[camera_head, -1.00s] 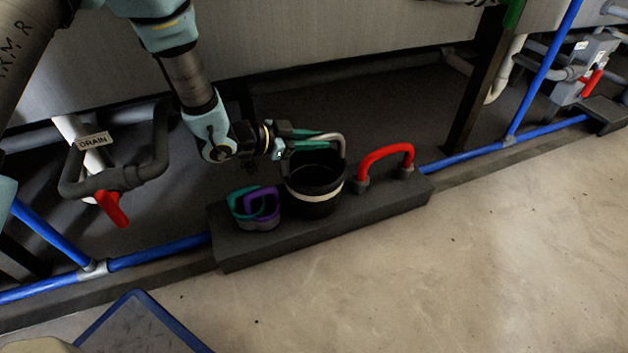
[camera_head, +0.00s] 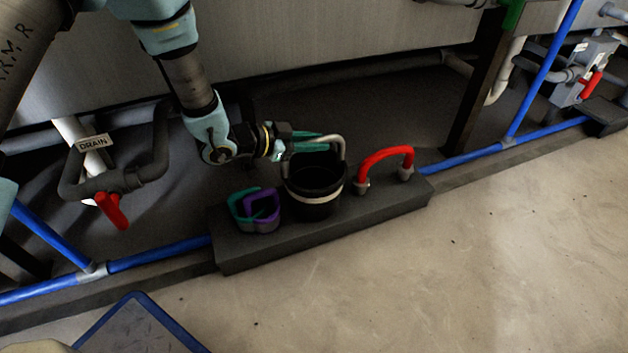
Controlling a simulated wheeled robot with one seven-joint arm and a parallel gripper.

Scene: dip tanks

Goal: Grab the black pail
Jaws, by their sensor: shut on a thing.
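The black pail (camera_head: 316,198) has a pale band around it and a raised grey handle (camera_head: 333,140). It stands upright on the dark plinth, or just above it; I cannot tell which. My gripper (camera_head: 318,143) reaches in from the left at the height of the handle. Its teal fingers are shut on the handle, near the top of the pail. The exact contact is small and partly hidden behind the fingers.
On the dark plinth (camera_head: 300,240), a small caddy with teal and purple handles (camera_head: 257,209) stands left of the pail, and a red handle (camera_head: 385,158) stands right. Blue pipes (camera_head: 160,252) run along the floor. A drain valve (camera_head: 112,209) is at left.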

